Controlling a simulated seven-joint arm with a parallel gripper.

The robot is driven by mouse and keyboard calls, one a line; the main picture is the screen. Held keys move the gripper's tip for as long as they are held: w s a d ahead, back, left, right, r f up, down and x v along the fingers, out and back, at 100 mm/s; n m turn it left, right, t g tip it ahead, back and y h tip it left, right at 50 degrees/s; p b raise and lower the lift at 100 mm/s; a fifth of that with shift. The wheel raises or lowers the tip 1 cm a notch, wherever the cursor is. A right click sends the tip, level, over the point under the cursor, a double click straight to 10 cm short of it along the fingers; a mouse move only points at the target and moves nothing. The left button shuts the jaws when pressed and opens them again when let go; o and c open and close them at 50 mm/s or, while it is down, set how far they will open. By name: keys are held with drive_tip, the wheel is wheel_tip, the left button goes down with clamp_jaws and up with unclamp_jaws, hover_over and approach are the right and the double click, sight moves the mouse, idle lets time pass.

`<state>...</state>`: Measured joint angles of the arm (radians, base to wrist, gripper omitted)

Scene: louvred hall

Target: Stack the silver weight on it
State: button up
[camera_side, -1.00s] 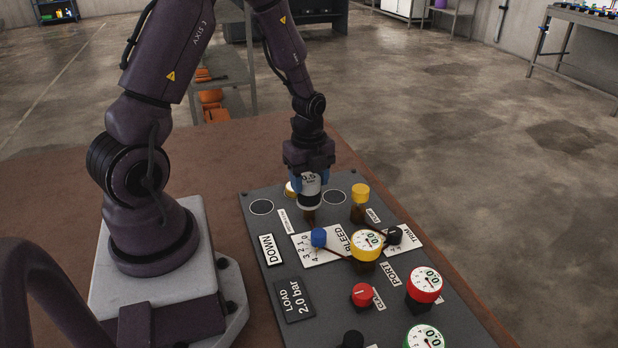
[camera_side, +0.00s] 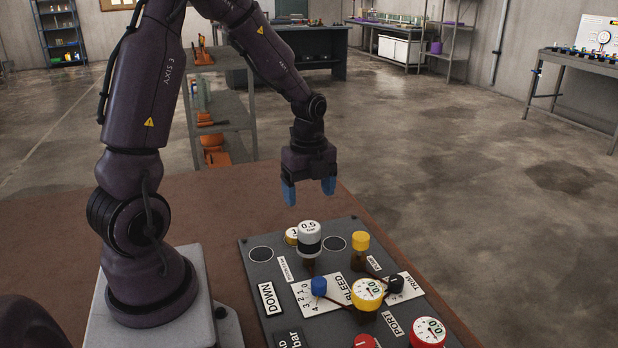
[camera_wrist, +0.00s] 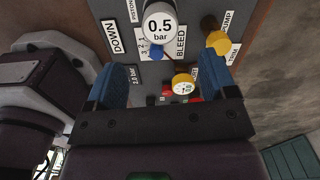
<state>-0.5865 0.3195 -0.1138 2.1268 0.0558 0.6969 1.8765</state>
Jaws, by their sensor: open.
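The silver weight (camera_side: 309,229), with a white top marked 0.5 bar, sits upright on a short brown post on the dark panel (camera_side: 262,279). A black band shows around its middle. It also shows from above in the wrist view (camera_wrist: 158,25). My gripper (camera_side: 308,190) is open and empty above the weight, apart from it. In the wrist view the blue fingers of my gripper (camera_wrist: 167,72) are spread wide with nothing between them. A gold-edged disc with a white top (camera_side: 291,236) stands just behind the silver weight, partly hidden by it.
Two dark round spots (camera_side: 261,254) (camera_side: 334,243) on the panel are bare. A yellow knob (camera_side: 360,241), a blue knob (camera_side: 319,286), a black knob (camera_side: 395,284) and a yellow gauge (camera_side: 367,294) stand close by. The brown tabletop (camera_side: 226,205) behind the panel is clear.

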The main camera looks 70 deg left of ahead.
drive_tip(key=s+d+r+n+t, duration=0.2)
drive_tip(key=s+d+r+n, duration=0.3)
drive_tip(key=d+r+n, duration=0.2)
drive_tip(key=s+d+r+n+t, duration=0.3)
drive_tip(key=s+d+r+n, duration=0.2)
drive_tip(key=d+r+n, duration=0.3)
drive_tip(key=shift+d+r+n+t, duration=0.3)
drive_tip(key=shift+r+n, duration=0.5)
drive_tip(key=shift+r, duration=0.1)
drive_tip(key=shift+c, duration=0.4)
idle(0.5)
